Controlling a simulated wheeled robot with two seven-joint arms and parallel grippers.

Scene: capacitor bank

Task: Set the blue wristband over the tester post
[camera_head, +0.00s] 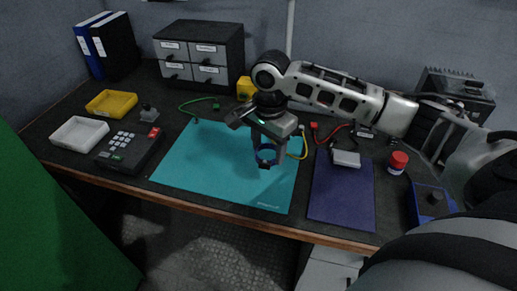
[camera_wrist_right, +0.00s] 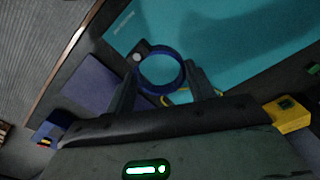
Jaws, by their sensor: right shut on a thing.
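The blue wristband (camera_head: 266,154) is a ring with a small dark piece on its lower side. My right gripper (camera_head: 268,150) is shut on it and holds it over the teal mat. In the right wrist view the wristband (camera_wrist_right: 162,70) shows as an open loop between the fingertips (camera_wrist_right: 162,88). At the right end of the bench stands a blue box (camera_head: 424,208) with a short dark post (camera_head: 435,197) on top, which looks like the tester post. The post stands bare, well to the right of the wristband. My left gripper is not in view.
The teal mat (camera_head: 205,165) is clear. A red-topped container (camera_head: 398,158) stands left of the blue box. Drawers (camera_head: 205,52), trays and a keypad device (camera_head: 125,147) stand further left.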

